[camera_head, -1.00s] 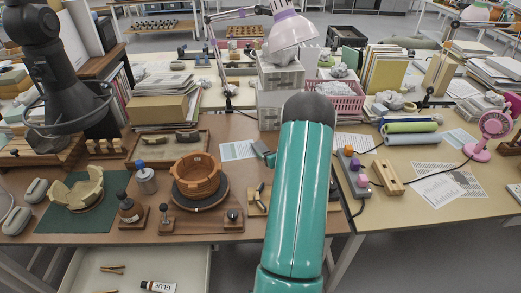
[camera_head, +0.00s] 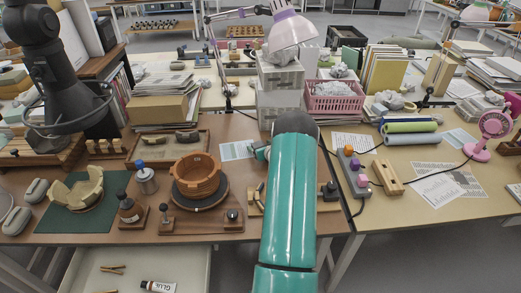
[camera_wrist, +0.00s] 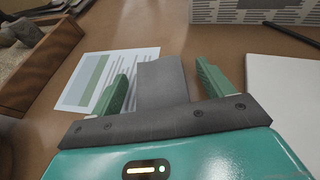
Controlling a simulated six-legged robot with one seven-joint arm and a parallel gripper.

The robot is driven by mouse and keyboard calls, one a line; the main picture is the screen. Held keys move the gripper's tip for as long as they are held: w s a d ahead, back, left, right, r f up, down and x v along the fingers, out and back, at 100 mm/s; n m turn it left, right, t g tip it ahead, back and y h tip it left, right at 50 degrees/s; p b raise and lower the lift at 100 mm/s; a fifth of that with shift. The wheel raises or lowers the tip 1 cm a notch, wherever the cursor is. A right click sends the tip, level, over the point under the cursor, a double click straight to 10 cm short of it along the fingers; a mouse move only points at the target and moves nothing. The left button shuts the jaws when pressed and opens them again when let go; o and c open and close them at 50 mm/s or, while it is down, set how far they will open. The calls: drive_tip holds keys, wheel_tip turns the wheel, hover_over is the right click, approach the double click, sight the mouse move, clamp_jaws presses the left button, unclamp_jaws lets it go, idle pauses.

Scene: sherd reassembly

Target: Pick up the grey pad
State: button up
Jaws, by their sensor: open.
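My gripper (camera_wrist: 161,70) is open above the brown table, with its two green fingers apart. In the wrist view a flat grey rectangular shape (camera_wrist: 163,88) shows between the fingers; I cannot tell whether it is part of my gripper or a separate pad. In the head view my gripper (camera_head: 261,151) shows only partly, left of my teal arm, near a printed sheet (camera_head: 238,150). Two rounded grey pad-like pieces, an upper one (camera_head: 37,190) and a lower one (camera_head: 16,221), lie at the table's far left, well away from my gripper.
A green mat (camera_head: 112,213) bears a cream broken pot. An orange-brown bowl (camera_head: 196,175) stands on a dark round base. White stacked boxes (camera_head: 280,82) and a pink basket (camera_head: 334,97) stand behind my arm. A power strip (camera_head: 352,172) lies on the right table.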

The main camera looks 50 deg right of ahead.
drive_tip(key=c, duration=1.1)
drive_tip(key=shift+r, duration=0.1)
drive_tip(key=shift+c, duration=0.2)
